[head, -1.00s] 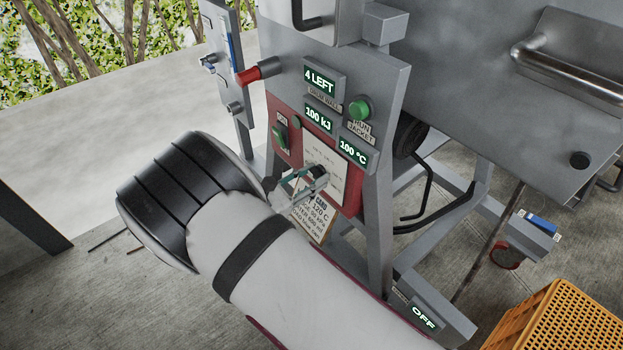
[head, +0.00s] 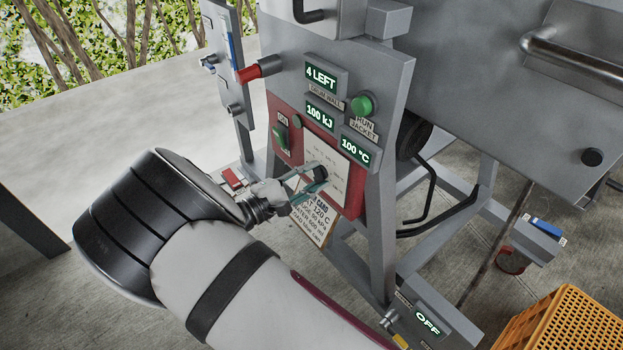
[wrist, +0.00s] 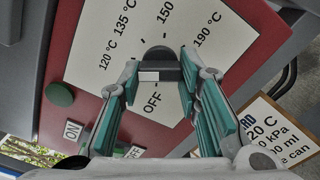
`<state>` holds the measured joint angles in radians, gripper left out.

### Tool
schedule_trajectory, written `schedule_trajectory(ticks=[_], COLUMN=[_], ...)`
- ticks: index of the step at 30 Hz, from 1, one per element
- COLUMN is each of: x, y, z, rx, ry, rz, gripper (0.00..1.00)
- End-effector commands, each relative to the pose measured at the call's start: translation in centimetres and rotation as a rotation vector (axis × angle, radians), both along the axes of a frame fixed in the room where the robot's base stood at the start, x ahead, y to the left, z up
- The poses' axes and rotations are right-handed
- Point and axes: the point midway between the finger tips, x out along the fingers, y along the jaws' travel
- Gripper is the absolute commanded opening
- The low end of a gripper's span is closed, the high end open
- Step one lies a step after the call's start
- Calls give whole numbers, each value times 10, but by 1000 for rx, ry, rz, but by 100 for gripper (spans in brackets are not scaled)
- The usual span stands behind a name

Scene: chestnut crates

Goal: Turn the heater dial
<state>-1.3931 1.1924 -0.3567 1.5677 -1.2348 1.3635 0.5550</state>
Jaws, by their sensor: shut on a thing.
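The heater dial (wrist: 158,55) is a dark round knob with a bar across it, pale at its left end, on a white plate marked OFF, 120, 135, 150 and 190 °C. In the wrist view, my gripper (wrist: 157,76) has its teal-padded fingers on either side of the bar, shut on it. The bar lies roughly level in that view, its pale end on the left, between the OFF and 120 °C sides. In the head view, my gripper (head: 312,181) reaches the plate from the left and partly hides the dial (head: 316,171).
The red panel (head: 284,111) also carries a green switch (head: 280,135). Displays read 4 LEFT (head: 321,78), 100 kJ (head: 323,115) and 100 °C (head: 355,151). A lower display (head: 428,319) reads OFF. A card (head: 316,216) hangs below; a yellow crate (head: 565,325) stands lower right.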

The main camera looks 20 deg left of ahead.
Motion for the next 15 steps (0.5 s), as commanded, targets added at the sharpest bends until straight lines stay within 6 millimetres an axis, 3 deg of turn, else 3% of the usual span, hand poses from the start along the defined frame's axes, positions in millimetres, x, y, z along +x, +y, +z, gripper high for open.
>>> schedule_trajectory(ticks=[15], x=[0], y=[0], z=[-1], rx=[128], ry=[-70], rz=[1], gripper=[3])
